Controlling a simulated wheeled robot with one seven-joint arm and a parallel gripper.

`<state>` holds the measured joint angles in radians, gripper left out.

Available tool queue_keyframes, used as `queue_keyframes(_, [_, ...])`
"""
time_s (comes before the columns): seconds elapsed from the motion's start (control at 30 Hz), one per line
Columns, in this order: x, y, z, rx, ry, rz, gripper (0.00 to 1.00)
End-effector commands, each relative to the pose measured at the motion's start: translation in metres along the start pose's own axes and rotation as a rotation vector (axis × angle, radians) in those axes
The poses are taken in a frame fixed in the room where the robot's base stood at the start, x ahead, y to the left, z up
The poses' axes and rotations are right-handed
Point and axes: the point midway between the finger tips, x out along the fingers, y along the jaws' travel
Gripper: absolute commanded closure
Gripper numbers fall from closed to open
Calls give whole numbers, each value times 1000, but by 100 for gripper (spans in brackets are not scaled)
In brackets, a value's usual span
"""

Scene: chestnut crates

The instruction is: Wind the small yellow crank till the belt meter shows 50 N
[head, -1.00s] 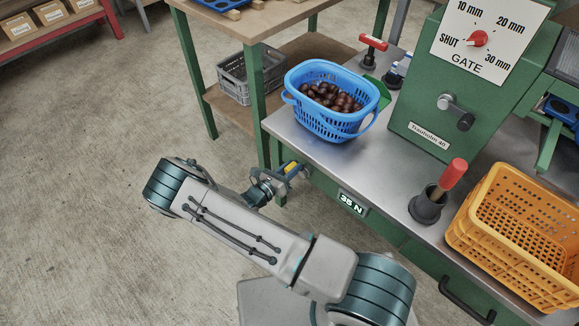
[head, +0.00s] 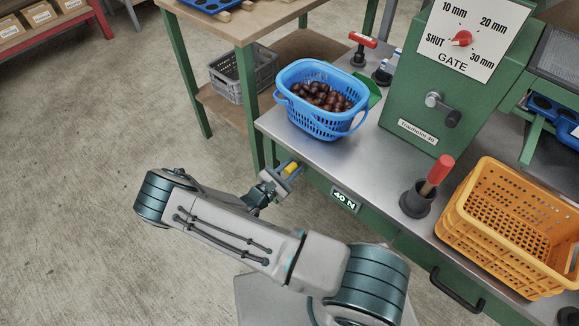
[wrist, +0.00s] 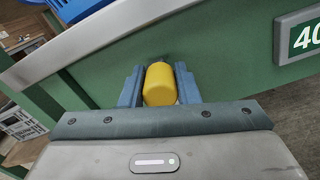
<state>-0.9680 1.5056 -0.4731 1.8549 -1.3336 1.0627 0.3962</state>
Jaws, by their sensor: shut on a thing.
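The yellow crank (head: 291,168) sits on the green front of the bench, below the steel top. My gripper (head: 284,176) is shut on its yellow knob; in the wrist view the knob (wrist: 160,84) stands between the two blue-grey fingers (wrist: 160,88). The rest of the crank is hidden behind the knob and fingers. The belt meter (head: 345,199) is to the right of the crank on the bench front and reads 40 N. Its edge also shows in the wrist view (wrist: 302,38), with the number cut off.
A blue basket of chestnuts (head: 318,121) stands on the steel top above the crank. A red-handled lever (head: 438,172) and an orange crate (head: 512,225) are farther right. Open concrete floor (head: 80,200) lies to the left.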

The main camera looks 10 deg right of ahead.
Motion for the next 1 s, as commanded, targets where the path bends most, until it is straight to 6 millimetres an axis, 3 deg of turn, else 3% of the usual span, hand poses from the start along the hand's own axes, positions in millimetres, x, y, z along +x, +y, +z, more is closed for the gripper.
queue_keyframes(0.53, [-2, -1, -3, 27, 10, 0, 94])
queue_keyframes(0.57, [-2, -1, -3, 27, 10, 0, 69])
queue_keyframes(0.63, [-2, -1, -2, 27, 8, 1, 50])
queue_keyframes(1.0, [-5, -1, 0, 28, 4, 0, 50])
